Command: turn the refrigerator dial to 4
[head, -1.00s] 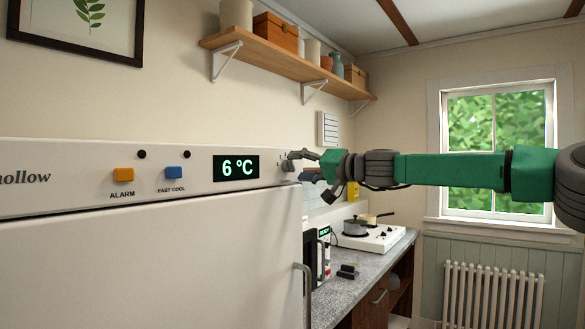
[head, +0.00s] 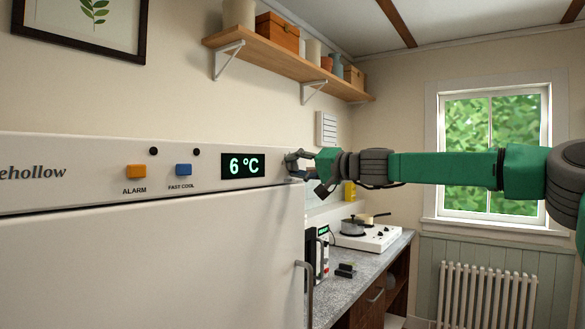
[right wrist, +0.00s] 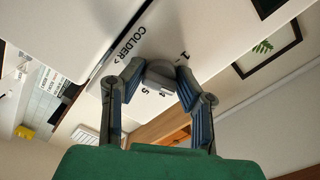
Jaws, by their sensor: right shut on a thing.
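The white refrigerator (head: 140,255) fills the left of the head view. Its green display (head: 243,165) reads 6 °C. The grey dial (right wrist: 160,73) shows in the right wrist view, with "COLDER >", a 1 and a 5 printed around it. Other marks are partly covered, and I cannot tell its exact setting. My right gripper (right wrist: 158,84) has a finger on each side of the dial and is shut on it. In the head view the right gripper (head: 294,166) is at the panel's right end and hides the dial. My left gripper is not in view.
An orange ALARM button (head: 136,171) and a blue FAST COOL button (head: 184,170) are left of the display. The fridge door handle (head: 305,290) is below my right gripper. A counter (head: 345,287) with a white hob (head: 372,238) and pot lies beyond.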

